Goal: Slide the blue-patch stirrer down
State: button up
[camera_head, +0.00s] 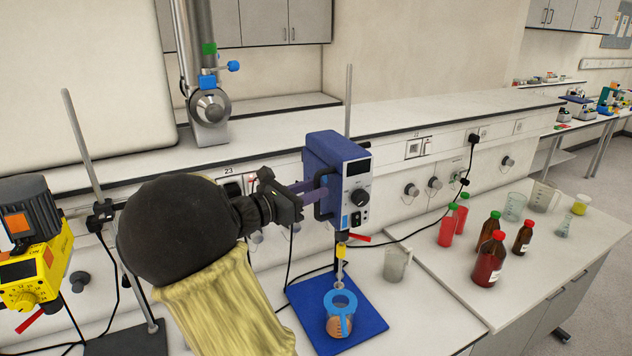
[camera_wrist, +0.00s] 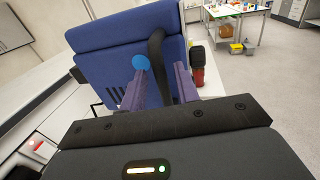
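The blue stirrer (camera_head: 338,165) is mounted on an upright metal rod, with a light-blue patch (camera_head: 345,222) low on its front. Its blue housing also fills the upper left of the wrist view (camera_wrist: 115,45), where a round light-blue patch (camera_wrist: 141,62) shows. A black handle (camera_wrist: 157,62) sticks out from its side. My gripper (camera_head: 318,192) is at this handle. In the wrist view its purple fingers (camera_wrist: 160,86) stand apart on either side of the handle, with gaps visible. Below the stirrer, a beaker with orange contents (camera_head: 339,326) stands on a blue base plate (camera_head: 362,318).
A yellow stirrer (camera_head: 38,262) stands at the left on its own rod. A clear beaker (camera_head: 397,263) stands right of the blue base. Red-capped bottles (camera_head: 489,260) and other glassware occupy the right bench (camera_head: 545,262). A black cable runs behind the blue stirrer.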

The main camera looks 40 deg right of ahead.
jog(key=shift+d, duration=0.95)
grip_shut()
notch_tip(320, 180, down, 18)
jog(key=b, duration=1)
jog(key=shift+r+b, duration=0.2)
jog(key=shift+b, duration=0.1)
jog(key=shift+s+a+f, duration=0.1)
